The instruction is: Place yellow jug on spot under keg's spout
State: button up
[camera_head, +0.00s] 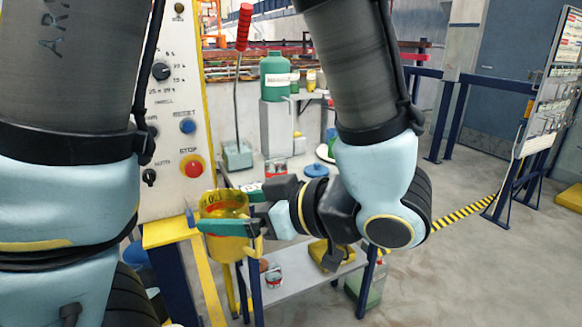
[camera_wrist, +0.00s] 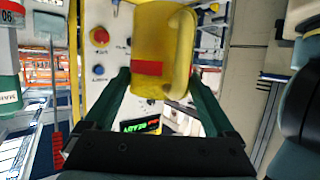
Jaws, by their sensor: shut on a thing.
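The yellow jug (camera_head: 224,243) is held in the air in front of the control panel, left of centre in the head view. My gripper (camera_head: 226,207) is shut on it, with one green finger on each side. In the wrist view the jug (camera_wrist: 160,40) sits between the fingers, with its handle to the right and a red patch on its wall. The green keg (camera_head: 275,72) with a white label stands on a grey block at the back, apart from the jug. Its spout and the spot under it are not clear to me.
The control panel (camera_head: 172,110) with knobs and a red stop button stands close behind the jug. A grey box holds a red-handled tool (camera_head: 244,28). A blue round lid (camera_head: 316,170) and a small can lie on the bench. A lower shelf (camera_head: 290,289) holds more items.

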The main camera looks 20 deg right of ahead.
aim_at(296, 169)
jog(key=i+l+u, duration=0.15)
jog(key=l+u, duration=0.2)
jog(key=l, duration=0.65)
jog(key=l+u, duration=0.3)
jog(key=l, duration=0.7)
